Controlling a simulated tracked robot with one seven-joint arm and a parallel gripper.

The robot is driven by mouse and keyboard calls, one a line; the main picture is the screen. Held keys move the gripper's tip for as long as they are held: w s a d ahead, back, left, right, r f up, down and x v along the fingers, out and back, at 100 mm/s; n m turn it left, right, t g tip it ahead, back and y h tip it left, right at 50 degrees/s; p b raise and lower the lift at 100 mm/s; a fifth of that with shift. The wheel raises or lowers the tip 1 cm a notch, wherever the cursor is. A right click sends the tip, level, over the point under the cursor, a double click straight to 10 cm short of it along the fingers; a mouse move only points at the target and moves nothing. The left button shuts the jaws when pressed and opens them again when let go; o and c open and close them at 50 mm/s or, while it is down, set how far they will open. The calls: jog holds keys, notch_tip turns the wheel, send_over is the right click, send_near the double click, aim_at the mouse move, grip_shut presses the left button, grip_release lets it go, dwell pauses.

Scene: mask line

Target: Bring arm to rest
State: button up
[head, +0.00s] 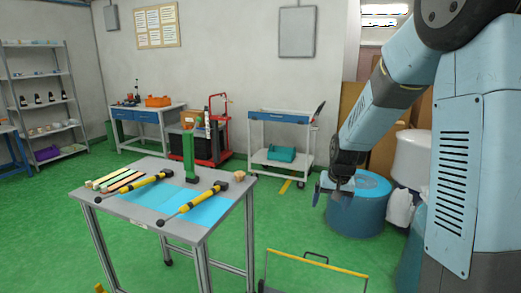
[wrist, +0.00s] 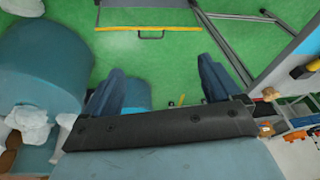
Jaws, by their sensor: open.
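My arm comes in from the right in the head view and bends down. My gripper (head: 338,192) hangs in the air to the right of the grey table, in front of a blue drum. In the wrist view my gripper (wrist: 162,92) shows two dark blue fingers spread wide apart, with nothing between them but green floor and a blue shape behind. It is open and empty, touching nothing that I can see.
The table (head: 225,215) holds a blue mat, two yellow-and-black tools, wooden strips and a green upright piece (head: 188,155). A blue drum (head: 358,210) stands behind my gripper. A yellow-handled cart (head: 318,262) is at the front. Green floor lies between table and drum.

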jog(key=s+r+t, duration=0.1)
jog(key=s+r, duration=1.1)
jog(key=r, duration=0.1)
jog(key=s+r, duration=0.2)
jog(key=s, duration=0.6)
jog(key=s+d+r+n+t, duration=0.1)
jog(key=s+r, duration=0.2)
jog(key=s, duration=0.5)
jog(key=shift+s+d+r+n+h, duration=0.15)
jog(key=shift+s+d+n+h, duration=0.05)
jog(key=shift+n+h, duration=0.1)
